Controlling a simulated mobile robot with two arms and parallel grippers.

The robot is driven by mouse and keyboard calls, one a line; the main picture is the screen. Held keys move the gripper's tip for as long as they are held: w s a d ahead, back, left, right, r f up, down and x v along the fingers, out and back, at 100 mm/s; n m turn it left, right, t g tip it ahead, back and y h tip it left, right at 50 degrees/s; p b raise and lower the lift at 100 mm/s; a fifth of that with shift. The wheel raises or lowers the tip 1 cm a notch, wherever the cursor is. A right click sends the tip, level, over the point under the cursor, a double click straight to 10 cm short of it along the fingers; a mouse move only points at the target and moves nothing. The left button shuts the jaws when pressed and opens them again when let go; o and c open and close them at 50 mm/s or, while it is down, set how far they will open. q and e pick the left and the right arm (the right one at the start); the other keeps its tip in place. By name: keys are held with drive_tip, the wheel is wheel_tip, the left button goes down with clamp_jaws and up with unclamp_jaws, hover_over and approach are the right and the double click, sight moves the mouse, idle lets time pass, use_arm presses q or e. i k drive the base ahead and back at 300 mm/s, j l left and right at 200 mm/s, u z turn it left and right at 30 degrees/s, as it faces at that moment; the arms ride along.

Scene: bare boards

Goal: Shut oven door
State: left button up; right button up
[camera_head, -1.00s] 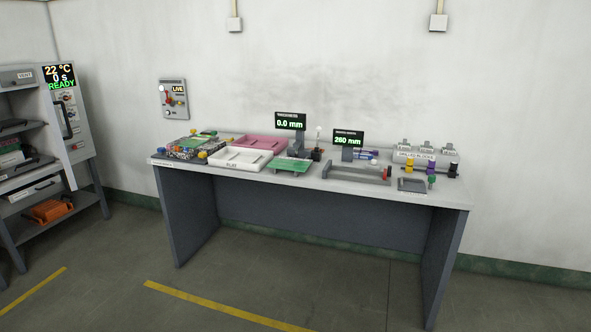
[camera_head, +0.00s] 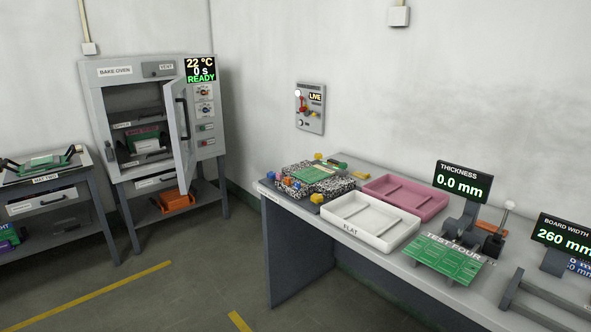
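The bake oven (camera_head: 150,90) stands against the wall at the left, a grey cabinet on legs. Its door (camera_head: 181,122) is swung open, hinged on the right side of the opening and jutting out toward me. Inside, a rack with green boards (camera_head: 144,140) shows on a shelf. The oven's display (camera_head: 200,69) reads 22 °C, 0 s, READY. Neither of my grippers is in view.
A workbench (camera_head: 300,212) fills the right, with a white FLAT tray (camera_head: 368,222), a pink tray (camera_head: 407,197) and a green board (camera_head: 447,258). A smaller table (camera_head: 45,190) stands left of the oven. Open floor (camera_head: 190,270) lies before the oven.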

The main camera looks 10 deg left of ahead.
sight(175, 91)
drive_tip(key=i+j+u, duration=0.3)
drive_tip(key=i, duration=0.3)
drive_tip(key=i+u, duration=0.3)
drive_tip(key=i, duration=0.3)
drive_tip(key=i+l+u, duration=0.15)
drive_tip(key=i+u, duration=0.15)
drive_tip(key=i, duration=0.3)
drive_tip(key=i+l+u, duration=0.3)
drive_tip(key=i, duration=0.3)
